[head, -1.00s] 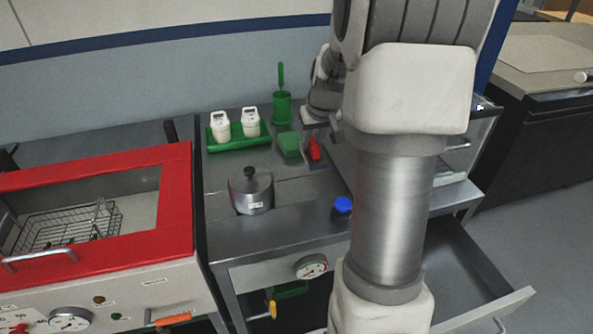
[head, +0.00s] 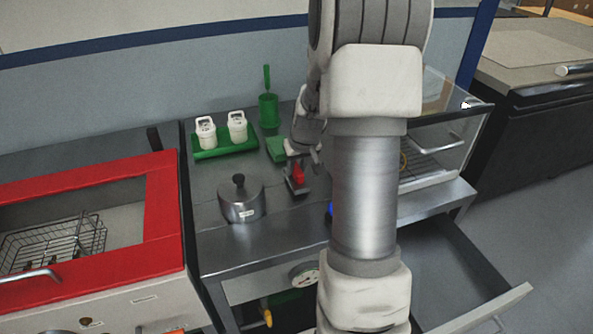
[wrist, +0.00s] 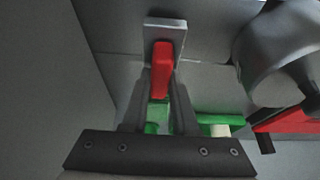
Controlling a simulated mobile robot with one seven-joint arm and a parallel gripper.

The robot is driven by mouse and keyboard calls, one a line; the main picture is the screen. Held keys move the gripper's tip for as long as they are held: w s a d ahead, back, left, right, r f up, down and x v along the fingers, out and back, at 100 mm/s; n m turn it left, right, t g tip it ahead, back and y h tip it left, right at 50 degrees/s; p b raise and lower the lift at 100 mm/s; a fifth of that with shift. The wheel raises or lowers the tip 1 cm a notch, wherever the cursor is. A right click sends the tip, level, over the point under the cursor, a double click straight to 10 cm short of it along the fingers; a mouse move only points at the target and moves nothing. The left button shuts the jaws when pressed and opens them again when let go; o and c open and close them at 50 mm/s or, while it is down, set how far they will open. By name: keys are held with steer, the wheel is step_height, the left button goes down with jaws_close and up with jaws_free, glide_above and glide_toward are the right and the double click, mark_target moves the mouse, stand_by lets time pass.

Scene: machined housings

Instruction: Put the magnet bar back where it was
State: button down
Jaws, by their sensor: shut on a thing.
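The magnet bar (head: 298,187), a grey bar with a red grip, is at my gripper (head: 302,153) over the middle of the steel bench. In the wrist view my gripper (wrist: 162,88) is shut on the red grip of the magnet bar (wrist: 165,32), with the grey bar beyond the fingertips. The bar is right of the lidded metal pot (head: 242,201) and in front of the green pad (head: 276,148). I cannot tell whether it touches the bench. My arm hides part of the bench to its right.
A green tray (head: 225,152) with two white containers and a green cup (head: 268,111) with a brush stand behind. A red-framed box (head: 90,175) is at left, a clear-sided case (head: 435,150) at right. A drawer (head: 460,262) stands open below right.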

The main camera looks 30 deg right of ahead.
steer(key=shift+f, duration=0.5)
steer(key=shift+f, duration=0.25)
steer(key=c, duration=0.7)
jaws_free()
steer(key=shift+r, duration=0.1)
steer(key=shift+s+r, duration=0.1)
steer(key=shift+r, duration=0.45)
steer(key=p+v, duration=0.1)
steer(key=v, duration=1)
